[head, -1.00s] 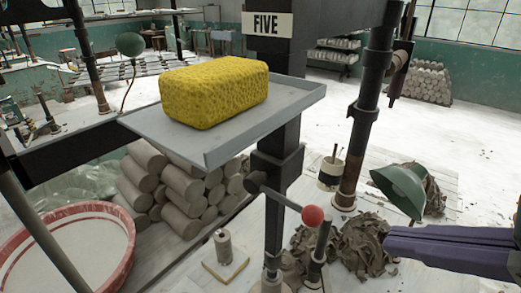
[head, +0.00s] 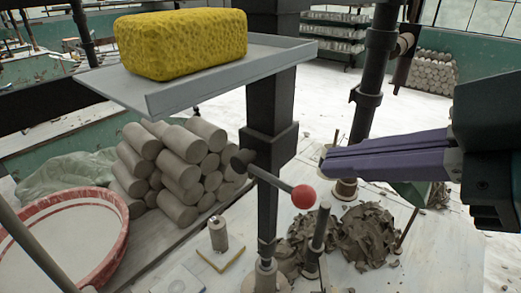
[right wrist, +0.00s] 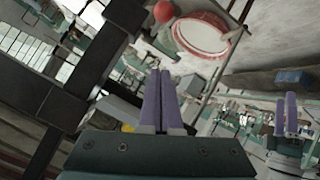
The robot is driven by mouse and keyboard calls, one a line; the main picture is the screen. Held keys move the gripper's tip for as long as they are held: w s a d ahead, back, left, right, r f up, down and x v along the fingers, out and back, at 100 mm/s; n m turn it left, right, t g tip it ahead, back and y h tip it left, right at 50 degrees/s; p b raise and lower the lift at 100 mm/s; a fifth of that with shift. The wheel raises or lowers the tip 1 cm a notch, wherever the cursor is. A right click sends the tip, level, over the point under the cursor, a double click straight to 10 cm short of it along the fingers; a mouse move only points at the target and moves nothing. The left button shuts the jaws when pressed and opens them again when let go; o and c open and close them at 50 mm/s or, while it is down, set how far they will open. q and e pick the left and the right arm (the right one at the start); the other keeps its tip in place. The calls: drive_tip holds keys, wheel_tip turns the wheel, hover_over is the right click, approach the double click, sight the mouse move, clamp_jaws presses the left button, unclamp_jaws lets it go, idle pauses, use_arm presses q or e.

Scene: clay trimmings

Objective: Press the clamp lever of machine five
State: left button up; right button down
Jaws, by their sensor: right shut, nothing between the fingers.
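The clamp lever (head: 268,178) is a dark rod with a red ball (head: 303,196) at its end, on the black post (head: 268,105) of the machine. The red ball also shows at the top of the right wrist view (right wrist: 163,11). My right gripper (head: 328,163), with purple fingers, is shut and empty. In the head view its tips appear a little above and right of the red ball, apart from it. My left gripper (right wrist: 285,118) shows at the right of the right wrist view; its finger gap is unclear there.
A yellow sponge-like block (head: 180,43) lies on a grey tray (head: 225,78) above the lever. Clay cylinders (head: 175,170) are stacked left of the post. Clay trimmings (head: 365,238) heap below my right gripper. A short dark post (head: 318,240) stands under the ball. A red-rimmed basin (head: 112,250) is at left.

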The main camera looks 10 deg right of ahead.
drive_tip(key=f+b+x, duration=0.1)
drive_tip(key=b+x, duration=0.2)
use_arm(q)
drive_tip(key=shift+f+p, duration=0.95)
drive_tip(key=shift+p, duration=0.25)
use_arm(e)
approach(272, 181)
drive_tip(key=x, duration=0.3)
drive_tip(key=shift+s+a+f, duration=0.1)
drive_tip(key=shift+s+a, duration=0.05)
drive_tip(key=shift+s, duration=0.1)
